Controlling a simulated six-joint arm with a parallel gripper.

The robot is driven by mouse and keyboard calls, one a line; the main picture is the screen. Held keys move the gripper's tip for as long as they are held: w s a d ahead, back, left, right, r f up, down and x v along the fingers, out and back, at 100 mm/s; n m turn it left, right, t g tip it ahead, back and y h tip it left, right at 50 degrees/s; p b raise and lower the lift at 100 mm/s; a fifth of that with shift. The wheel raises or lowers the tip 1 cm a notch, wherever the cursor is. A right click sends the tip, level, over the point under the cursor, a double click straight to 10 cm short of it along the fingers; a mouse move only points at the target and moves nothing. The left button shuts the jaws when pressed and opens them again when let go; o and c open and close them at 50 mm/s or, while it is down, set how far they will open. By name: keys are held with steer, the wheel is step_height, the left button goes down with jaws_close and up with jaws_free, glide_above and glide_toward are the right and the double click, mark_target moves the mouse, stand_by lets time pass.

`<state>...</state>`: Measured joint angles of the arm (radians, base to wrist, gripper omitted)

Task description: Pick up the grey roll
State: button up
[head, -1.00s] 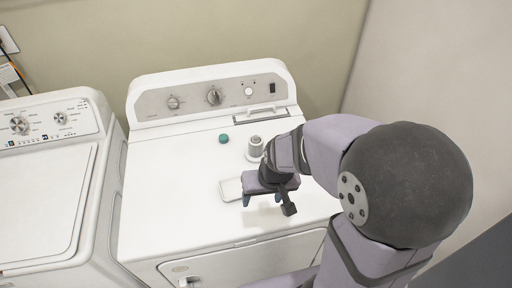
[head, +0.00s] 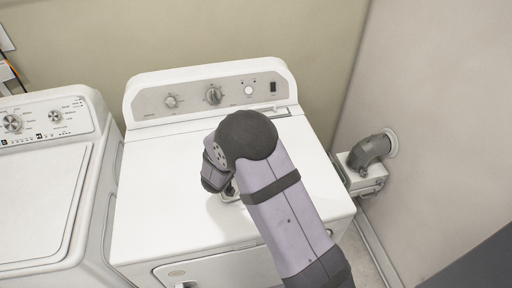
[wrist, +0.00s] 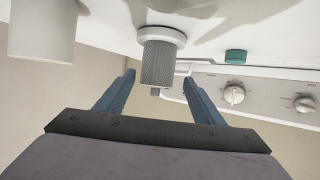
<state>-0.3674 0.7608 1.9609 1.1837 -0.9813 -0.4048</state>
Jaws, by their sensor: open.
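The grey roll (wrist: 157,63) shows in the wrist view as a ribbed grey cylinder on a round white base (wrist: 161,34). The picture is turned over there, so the roll seems to hang from the white dryer top. My gripper (wrist: 159,77) is open and empty. Its two blue fingers point toward the roll, which appears in the gap between the fingertips; I cannot tell whether it is between them or just beyond. In the head view my arm hides the roll and the fingers.
A white cylinder (wrist: 42,28) stands near, left in the wrist view. A teal object (wrist: 236,56) lies to the right. The dryer's control panel (head: 205,95) rises at the back. A washer (head: 40,200) stands left. A grey duct (head: 370,150) sits by the right wall.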

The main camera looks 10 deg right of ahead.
steer(key=shift+s+a+f, duration=0.1)
steer(key=shift+s+f, duration=0.05)
steer(key=shift+f, duration=0.1)
steer(key=shift+p+x, duration=0.4)
steer(key=shift+x, duration=0.75)
steer(key=shift+s+d+p+x, duration=0.15)
steer(key=shift+p+x, duration=0.45)
steer(key=shift+x, duration=0.3)
steer(key=shift+s+d+p+x, duration=0.1)
steer(key=shift+p+x, duration=0.45)
steer(key=shift+x, duration=1.15)
steer(key=shift+a+f, duration=0.1)
steer(key=c, duration=1.1)
